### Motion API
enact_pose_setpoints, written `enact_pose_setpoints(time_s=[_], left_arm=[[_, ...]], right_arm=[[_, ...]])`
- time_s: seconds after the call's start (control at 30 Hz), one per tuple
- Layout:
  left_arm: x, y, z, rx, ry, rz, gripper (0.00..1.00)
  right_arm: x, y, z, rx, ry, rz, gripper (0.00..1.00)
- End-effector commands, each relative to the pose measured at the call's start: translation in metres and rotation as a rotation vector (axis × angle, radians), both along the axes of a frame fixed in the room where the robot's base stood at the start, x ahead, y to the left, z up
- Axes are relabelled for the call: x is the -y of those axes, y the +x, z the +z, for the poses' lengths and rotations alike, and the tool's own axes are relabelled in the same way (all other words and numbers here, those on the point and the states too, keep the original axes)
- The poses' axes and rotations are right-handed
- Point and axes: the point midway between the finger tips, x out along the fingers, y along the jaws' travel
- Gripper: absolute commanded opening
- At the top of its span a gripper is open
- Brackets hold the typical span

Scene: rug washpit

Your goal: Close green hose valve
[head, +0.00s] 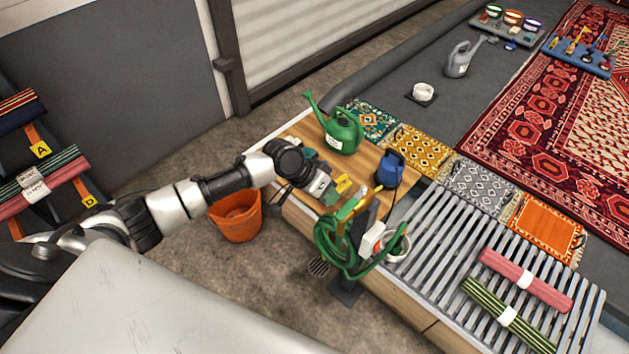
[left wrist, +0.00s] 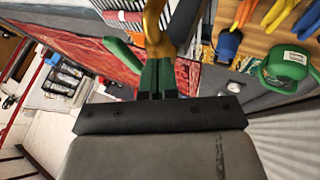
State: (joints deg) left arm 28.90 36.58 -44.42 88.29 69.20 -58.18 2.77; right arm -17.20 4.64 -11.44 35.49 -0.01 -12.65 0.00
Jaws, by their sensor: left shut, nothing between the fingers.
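The green hose (head: 335,255) hangs in coils on a dark post at the bench's near edge. A yellow-brass tap pipe (head: 347,211) rises above the coils; it also shows in the left wrist view (left wrist: 155,28). A green bar, seemingly the valve's lever (left wrist: 122,53), slants to the left of the pipe in the left wrist view. My left gripper (head: 333,195) is just left of the tap, its green fingers (left wrist: 157,76) together and empty. They overlap the pipe's lower end in the wrist view; I cannot tell whether they touch it. My right gripper is out of view.
A green watering can (head: 342,133) and a blue container (head: 389,168) stand on the wooden bench top (head: 402,205), with gloves beside my gripper. An orange bucket (head: 237,216) stands on the floor below my left arm. Slatted racking (head: 440,250) lies to the right.

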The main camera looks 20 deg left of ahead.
Motion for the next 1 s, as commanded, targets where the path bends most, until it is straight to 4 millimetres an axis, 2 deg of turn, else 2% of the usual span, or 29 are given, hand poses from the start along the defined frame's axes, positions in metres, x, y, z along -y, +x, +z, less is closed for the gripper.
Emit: enact_pose_setpoints(time_s=[0.2, 0.57, 1.0], left_arm=[[0.014, -0.005, 0.000, -0.001, 0.001, 0.001, 0.00], [0.015, -0.005, 0.000, -0.001, 0.002, 0.002, 0.00], [0.019, -0.009, 0.001, -0.002, 0.001, 0.070, 0.00]], right_arm=[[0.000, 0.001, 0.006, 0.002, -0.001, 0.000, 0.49], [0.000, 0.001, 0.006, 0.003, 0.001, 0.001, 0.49], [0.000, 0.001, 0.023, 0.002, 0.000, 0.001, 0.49]])
